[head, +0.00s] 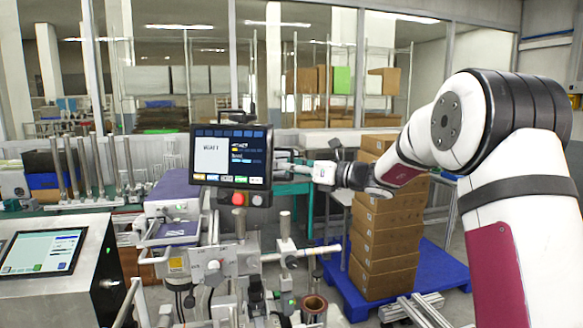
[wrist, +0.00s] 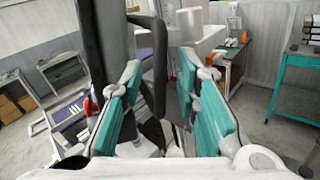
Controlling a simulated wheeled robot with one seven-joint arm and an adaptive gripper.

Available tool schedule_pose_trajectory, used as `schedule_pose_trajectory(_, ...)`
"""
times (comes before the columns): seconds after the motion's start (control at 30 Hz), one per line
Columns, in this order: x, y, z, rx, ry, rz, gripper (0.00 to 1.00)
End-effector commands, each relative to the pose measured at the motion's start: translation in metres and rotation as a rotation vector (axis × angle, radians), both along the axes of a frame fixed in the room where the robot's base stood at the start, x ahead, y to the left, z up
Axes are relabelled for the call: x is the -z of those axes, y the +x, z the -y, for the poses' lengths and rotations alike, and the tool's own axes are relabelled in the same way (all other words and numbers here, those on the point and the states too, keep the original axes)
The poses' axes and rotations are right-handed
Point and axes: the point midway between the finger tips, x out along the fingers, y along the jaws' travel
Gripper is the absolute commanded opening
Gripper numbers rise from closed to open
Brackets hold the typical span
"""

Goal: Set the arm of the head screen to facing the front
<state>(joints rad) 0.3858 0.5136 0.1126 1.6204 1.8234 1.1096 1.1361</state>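The head screen (head: 231,157) is a dark-framed monitor with a lit display facing my head camera, with a red button on its lower edge. My gripper (head: 284,162) is at the screen's right edge. In the wrist view my gripper (wrist: 160,82) has its teal-padded fingers spread wide. A dark upright slab (wrist: 108,45), apparently the screen seen edge-on, stands toward the left finger. A dark curved bar (wrist: 157,60) beside it lies between the fingers. I cannot tell whether either finger touches the screen. The screen's supporting arm is mostly hidden.
Below the screen is a machine with metal rods and a purple-topped unit (head: 174,192). A second screen (head: 42,252) lies at the lower left. Stacked cardboard boxes (head: 386,245) stand on a blue pallet (head: 452,268) at the right. A teal table (wrist: 293,82) stands at the right in the wrist view.

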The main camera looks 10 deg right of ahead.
Motion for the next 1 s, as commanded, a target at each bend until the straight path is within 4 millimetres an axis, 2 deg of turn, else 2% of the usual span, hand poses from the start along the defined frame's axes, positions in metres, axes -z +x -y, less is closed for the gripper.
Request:
schedule_pose_trajectory(0.2,0.000,0.000,0.000,0.000,0.000,0.000,0.29)
schedule_pose_trajectory(0.33,0.000,0.000,0.000,0.000,0.000,0.000,0.00)
schedule_pose_trajectory(0.67,0.000,0.003,0.003,-0.016,0.000,0.004,0.00)
schedule_pose_trajectory(1.0,0.004,0.018,0.027,-0.239,-0.001,0.006,0.00)
